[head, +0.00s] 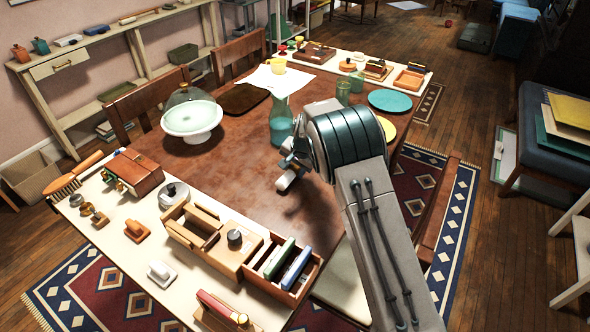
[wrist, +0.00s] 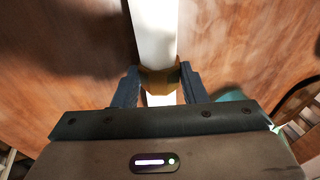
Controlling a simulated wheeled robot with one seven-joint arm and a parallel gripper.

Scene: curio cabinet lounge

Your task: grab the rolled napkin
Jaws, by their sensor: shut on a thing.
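The rolled napkin (wrist: 153,35) is a white roll with a brown-gold ring (wrist: 160,78) around it. In the wrist view it runs from the top edge down between the fingers of my gripper (wrist: 157,88). My gripper is shut on it at the ring, one dark finger on each side. In the head view a white end of the napkin (head: 286,181) shows below my gripper (head: 292,163), over the brown table (head: 240,185). My arm hides the rest of it there. I cannot tell how far it is above the table.
A glass carafe (head: 281,125) stands close behind my gripper. A domed cake stand (head: 192,118) is further left. A teal plate (head: 390,100) and green glasses (head: 343,92) are at the back right. Wooden boxes (head: 205,240) line the front left edge. The table's middle is clear.

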